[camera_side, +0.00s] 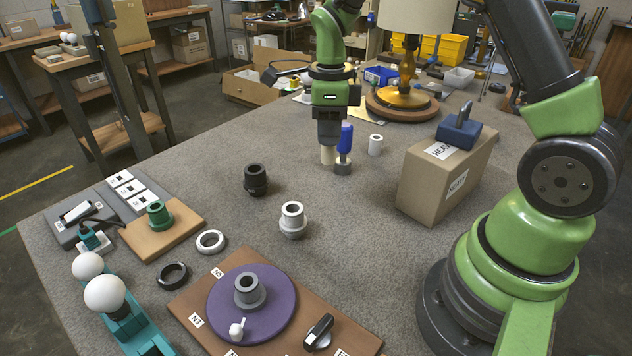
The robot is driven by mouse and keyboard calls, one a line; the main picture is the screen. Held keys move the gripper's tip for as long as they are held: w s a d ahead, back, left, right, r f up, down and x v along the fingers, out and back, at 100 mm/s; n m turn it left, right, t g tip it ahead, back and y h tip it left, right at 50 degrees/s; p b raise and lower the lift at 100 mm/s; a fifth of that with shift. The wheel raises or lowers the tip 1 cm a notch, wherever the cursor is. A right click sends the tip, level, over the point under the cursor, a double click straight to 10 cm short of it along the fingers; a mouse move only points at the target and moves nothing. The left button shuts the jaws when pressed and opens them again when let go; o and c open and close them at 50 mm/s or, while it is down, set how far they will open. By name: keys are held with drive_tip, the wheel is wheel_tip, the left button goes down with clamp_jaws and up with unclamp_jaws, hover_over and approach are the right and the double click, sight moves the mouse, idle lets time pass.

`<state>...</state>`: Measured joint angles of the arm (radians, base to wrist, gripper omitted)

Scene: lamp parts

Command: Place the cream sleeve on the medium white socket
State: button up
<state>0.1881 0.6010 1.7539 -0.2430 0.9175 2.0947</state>
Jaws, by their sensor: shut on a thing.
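My gripper (328,143) points down over the back middle of the table. I see nothing seated on this socket.
A small white cylinder (376,145), a cardboard box (425,190) and a black socket (255,180) are nearby. A purple disc (220,308) bears a grey socket (249,290). The table between is clear.

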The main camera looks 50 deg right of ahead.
drive_tip(key=a+r+n, duration=0.3)
drive_tip(key=a+r, duration=0.2)
drive_tip(key=a, duration=0.4)
wheel_tip(320, 180, down, 10)
drive_tip(key=shift+w+r, duration=0.15)
drive_tip(key=shift+w, duration=0.25)
drive_tip(key=shift+a, duration=0.1)
drive_tip(key=shift+f, duration=0.3)
drive_tip(key=o, duration=0.9)
